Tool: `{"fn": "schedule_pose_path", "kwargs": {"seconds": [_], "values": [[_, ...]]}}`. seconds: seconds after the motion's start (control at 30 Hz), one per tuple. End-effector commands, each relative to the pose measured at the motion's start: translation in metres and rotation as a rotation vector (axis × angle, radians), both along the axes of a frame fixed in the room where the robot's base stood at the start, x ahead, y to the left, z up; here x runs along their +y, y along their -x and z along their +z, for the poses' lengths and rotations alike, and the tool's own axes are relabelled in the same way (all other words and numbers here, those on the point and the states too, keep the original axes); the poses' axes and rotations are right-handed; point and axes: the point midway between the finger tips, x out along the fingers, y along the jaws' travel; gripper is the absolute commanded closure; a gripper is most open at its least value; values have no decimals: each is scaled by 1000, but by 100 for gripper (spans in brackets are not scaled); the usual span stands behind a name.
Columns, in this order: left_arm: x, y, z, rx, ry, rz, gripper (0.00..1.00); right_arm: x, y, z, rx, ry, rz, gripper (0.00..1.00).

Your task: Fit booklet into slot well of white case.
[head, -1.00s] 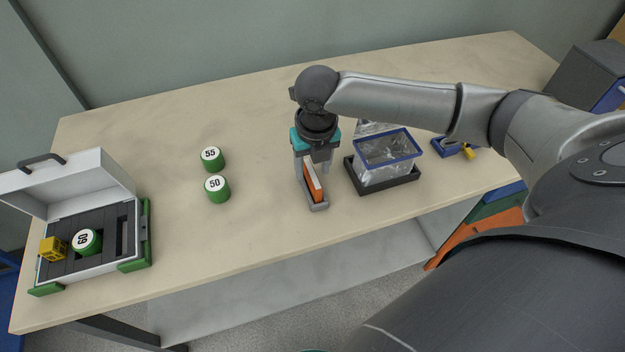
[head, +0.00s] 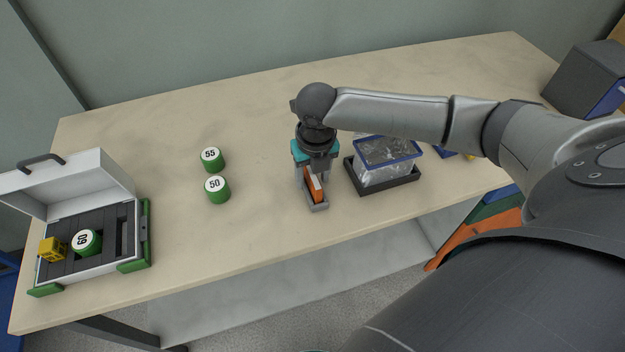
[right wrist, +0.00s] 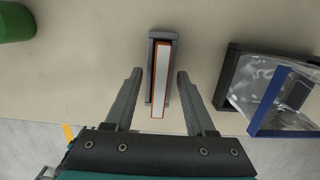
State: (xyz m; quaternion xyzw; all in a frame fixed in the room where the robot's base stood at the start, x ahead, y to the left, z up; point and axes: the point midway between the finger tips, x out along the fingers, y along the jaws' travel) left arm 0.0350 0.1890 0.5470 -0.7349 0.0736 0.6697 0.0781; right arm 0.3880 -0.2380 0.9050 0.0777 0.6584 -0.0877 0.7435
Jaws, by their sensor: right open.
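The booklet (head: 313,184) is orange with a white page edge and stands upright in a small grey holder (head: 318,207) on the table. In the right wrist view the booklet (right wrist: 161,80) lies between the two open fingers of my right gripper (right wrist: 156,85), with a gap on each side. My right gripper (head: 312,172) is above the holder in the head view, pointing down. The white case (head: 84,182) stands open at the left end of the table. Its dark insert has a narrow slot well (head: 124,236) at the right side. My left gripper is not in view.
The case also holds a green can marked 60 (head: 87,242) and a yellow block (head: 53,249). Green cans marked 55 (head: 212,159) and 50 (head: 217,189) stand mid-table. A clear blue-rimmed bin (head: 388,150) in a black tray (head: 352,178) is close right of my gripper.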

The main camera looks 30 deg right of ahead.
Motion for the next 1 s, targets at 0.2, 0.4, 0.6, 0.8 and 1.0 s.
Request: {"fn": "schedule_pose_path", "kwargs": {"seconds": [0.2, 0.4, 0.6, 0.8, 1.0], "values": [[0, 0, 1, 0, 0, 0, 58, 0, 0, -1, 0, 0, 0, 45], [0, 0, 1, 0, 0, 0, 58, 0, 0, -1, 0, 0, 0, 55], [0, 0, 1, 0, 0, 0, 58, 0, 0, -1, 0, 1, 0, 78], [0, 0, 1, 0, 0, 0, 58, 0, 0, -1, 0, 1, 0, 100], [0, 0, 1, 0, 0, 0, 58, 0, 0, -1, 0, 1, 0, 100]]}}
